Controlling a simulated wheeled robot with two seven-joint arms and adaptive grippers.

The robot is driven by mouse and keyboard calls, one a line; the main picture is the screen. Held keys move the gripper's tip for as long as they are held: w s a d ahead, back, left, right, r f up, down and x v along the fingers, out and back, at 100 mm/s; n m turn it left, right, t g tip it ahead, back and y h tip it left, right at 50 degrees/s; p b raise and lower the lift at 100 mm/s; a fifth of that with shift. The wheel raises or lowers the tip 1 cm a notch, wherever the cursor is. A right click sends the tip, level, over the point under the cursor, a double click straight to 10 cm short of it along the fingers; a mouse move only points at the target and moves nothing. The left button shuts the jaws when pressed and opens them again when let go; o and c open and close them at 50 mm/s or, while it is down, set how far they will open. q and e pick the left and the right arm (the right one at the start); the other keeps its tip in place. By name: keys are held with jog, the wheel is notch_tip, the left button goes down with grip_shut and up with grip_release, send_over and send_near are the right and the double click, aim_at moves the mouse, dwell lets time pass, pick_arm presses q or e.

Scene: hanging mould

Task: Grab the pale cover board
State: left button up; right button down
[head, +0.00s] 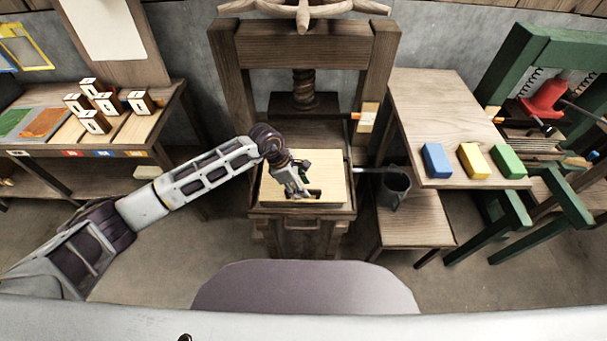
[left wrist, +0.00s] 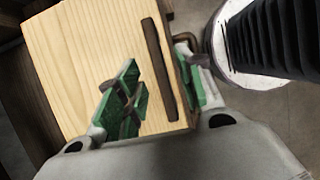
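The pale cover board (head: 333,172) lies flat on the wooden press bed in the head view. It fills much of the left wrist view (left wrist: 80,60), where a dark strip (left wrist: 160,70) runs along it near one edge. My left gripper (head: 305,194) is low over the board's front middle. In the left wrist view its green-padded fingers (left wrist: 158,92) are apart, one over the board's face and the other by its edge, with the dark strip between them. I cannot tell whether either finger touches the board. My right gripper is in neither view.
The wooden press frame (head: 228,75) and its screw (head: 303,85) stand behind the board. A table (head: 440,110) with blue, yellow and green blocks stands farther right.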

pick_arm(q)
jog(key=shift+x, duration=0.95)
jog(key=shift+d+f, duration=0.15)
jog(key=shift+f, duration=0.25)
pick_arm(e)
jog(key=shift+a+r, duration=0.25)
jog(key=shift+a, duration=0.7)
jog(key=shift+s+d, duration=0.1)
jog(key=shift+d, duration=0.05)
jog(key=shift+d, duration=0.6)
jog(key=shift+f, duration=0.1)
pick_arm(q)
jog(key=shift+f, duration=0.15)
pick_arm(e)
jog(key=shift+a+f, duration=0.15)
pick_arm(q)
jog(key=shift+f, duration=0.1)
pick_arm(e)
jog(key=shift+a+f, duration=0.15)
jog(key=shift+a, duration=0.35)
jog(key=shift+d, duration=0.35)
